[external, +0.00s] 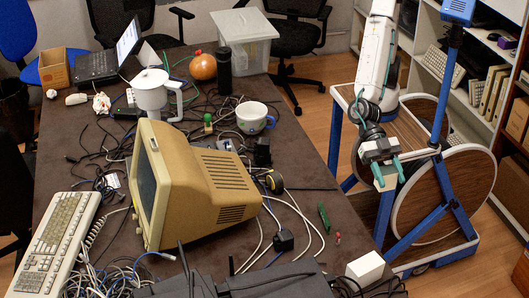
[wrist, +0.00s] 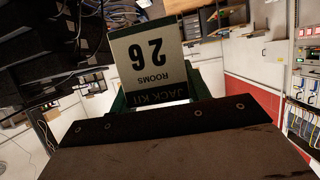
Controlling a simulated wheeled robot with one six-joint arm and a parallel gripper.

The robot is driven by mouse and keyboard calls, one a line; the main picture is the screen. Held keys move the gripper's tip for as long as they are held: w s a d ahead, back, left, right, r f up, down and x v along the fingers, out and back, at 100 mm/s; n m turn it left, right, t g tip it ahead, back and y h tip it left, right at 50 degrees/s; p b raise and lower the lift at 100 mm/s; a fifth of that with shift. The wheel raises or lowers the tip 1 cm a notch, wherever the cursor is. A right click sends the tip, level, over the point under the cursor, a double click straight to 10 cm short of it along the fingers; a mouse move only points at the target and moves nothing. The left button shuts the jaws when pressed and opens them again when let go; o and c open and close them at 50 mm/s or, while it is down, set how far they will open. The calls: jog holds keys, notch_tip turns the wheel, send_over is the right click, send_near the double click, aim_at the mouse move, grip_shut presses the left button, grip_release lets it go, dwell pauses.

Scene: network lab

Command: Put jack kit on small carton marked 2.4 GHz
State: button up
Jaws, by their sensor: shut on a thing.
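The jack kit (wrist: 152,62) fills the upper middle of the wrist view; its pale face shows "JACK KIT", "ROOMS" and "26" upside down. My gripper (wrist: 160,98) is shut on it, with green fingers partly hidden behind the kit. In the external view my gripper (external: 389,173) is past the right edge of the table, in front of my own base. No 2.4 GHz marking can be read in either view. A small white box (external: 366,268) stands at the near right of the table; no marking on it is legible.
The dark table (external: 315,180) holds a beige monitor (external: 195,185), a keyboard (external: 55,240), a mug (external: 252,118) and many tangled cables. An open brown box (external: 54,68) stands at the far left. A patch of the right side is fairly clear.

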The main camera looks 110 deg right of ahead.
jog(key=s+f, duration=0.1)
jog(key=s, duration=0.1)
send_over(369, 267)
notch_tip(369, 267, down, 12)
jog(key=shift+r, duration=0.25)
jog(key=shift+f, duration=1.75)
jog(key=shift+f, duration=0.1)
jog(key=o, duration=0.9)
jog(key=shift+o, duration=0.7)
